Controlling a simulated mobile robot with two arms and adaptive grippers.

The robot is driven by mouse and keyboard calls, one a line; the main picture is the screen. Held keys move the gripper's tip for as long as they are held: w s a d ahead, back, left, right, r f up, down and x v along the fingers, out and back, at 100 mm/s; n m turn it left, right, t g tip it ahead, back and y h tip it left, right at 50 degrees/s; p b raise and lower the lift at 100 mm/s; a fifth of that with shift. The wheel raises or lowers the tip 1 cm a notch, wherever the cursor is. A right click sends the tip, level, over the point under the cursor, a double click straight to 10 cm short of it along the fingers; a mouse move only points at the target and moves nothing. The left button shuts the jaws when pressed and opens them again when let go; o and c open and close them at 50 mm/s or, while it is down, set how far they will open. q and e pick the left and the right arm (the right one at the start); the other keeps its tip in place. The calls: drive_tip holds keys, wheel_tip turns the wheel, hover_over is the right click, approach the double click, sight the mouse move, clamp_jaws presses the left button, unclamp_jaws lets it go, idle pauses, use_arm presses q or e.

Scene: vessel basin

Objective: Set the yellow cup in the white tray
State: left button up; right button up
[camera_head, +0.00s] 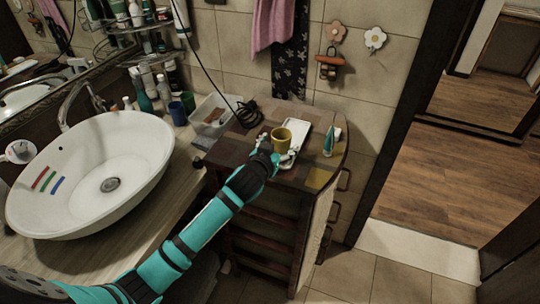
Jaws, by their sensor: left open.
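The yellow cup (281,140) is upright over the white tray (300,126) on the checkered top of a small wooden cabinet. It appears to stand in the tray, but its base is partly hidden by my gripper. My left gripper (276,152) is open at the near side of the cup, close to it or touching; I cannot tell which. My right gripper is out of view.
A teal and white tube (331,143) is right of the tray. A black coiled cord (248,113) and a clear container (211,116) are to its left. A white basin (143,151) stands on the counter at left. The cabinet's front right top is clear.

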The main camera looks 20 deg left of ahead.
use_arm(q)
drive_tip(key=b+v, duration=0.1)
drive_tip(key=v, duration=0.8)
drive_tip(key=shift+s+r, duration=0.2)
drive_tip(key=shift+s, duration=0.05)
drive_tip(key=shift+f, duration=0.1)
